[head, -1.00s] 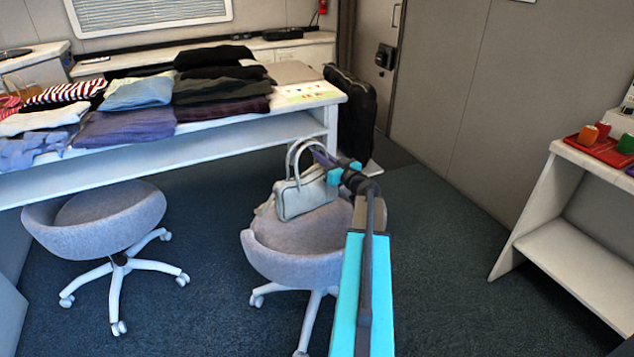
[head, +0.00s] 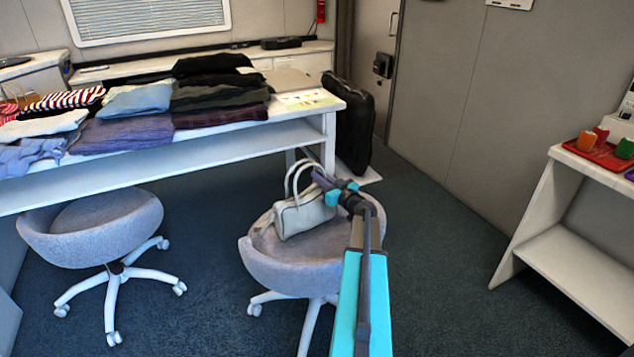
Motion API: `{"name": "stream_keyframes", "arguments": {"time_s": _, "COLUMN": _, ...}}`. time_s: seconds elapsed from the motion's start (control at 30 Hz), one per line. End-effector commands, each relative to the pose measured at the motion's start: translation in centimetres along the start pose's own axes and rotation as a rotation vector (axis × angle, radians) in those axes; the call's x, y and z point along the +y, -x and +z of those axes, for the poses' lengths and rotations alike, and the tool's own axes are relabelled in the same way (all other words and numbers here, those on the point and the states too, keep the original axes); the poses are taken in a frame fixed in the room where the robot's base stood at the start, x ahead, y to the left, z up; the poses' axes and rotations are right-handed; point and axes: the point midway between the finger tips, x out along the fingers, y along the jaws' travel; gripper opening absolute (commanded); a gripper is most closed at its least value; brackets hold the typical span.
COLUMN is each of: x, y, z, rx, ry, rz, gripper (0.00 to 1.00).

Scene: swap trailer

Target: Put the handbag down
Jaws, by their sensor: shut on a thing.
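The handbag (head: 304,217) is pale grey-white with two tall looped handles. It is upright over the seat of the right-hand grey swivel chair (head: 285,262), and its base appears to be at the seat; I cannot tell whether it bears on it. My gripper (head: 322,178) is at the bag's upper right, shut on the handbag by its handle. The fingertips are small and partly hidden against the handles.
A second grey chair (head: 95,232) stands at left. Behind is a white table (head: 240,137) with folded clothes. A black suitcase (head: 347,122) stands beside its right end. A white shelf (head: 550,240) with a red tray (head: 600,152) is at right. The dark floor between is clear.

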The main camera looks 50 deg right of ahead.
Motion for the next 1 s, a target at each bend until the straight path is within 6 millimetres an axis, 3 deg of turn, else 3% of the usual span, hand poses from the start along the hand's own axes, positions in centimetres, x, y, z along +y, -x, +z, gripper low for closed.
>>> {"name": "stream_keyframes", "arguments": {"time_s": 0.57, "x": 0.04, "y": 0.02, "z": 0.91, "rx": 0.004, "ry": -0.003, "rz": -0.001, "gripper": 0.0}}
{"name": "stream_keyframes", "arguments": {"time_s": 0.6, "x": 0.05, "y": 0.04, "z": 1.14, "rx": 0.0, "ry": 0.0, "rz": 0.0, "gripper": 0.13}}
{"name": "stream_keyframes", "arguments": {"time_s": 0.7, "x": 0.05, "y": 0.04, "z": 1.12, "rx": 0.0, "ry": 0.0, "rz": 0.0, "gripper": 0.27}}
{"name": "stream_keyframes", "arguments": {"time_s": 1.0, "x": 0.04, "y": 0.04, "z": 1.07, "rx": 0.0, "ry": 0.0, "rz": 0.0, "gripper": 0.27}}
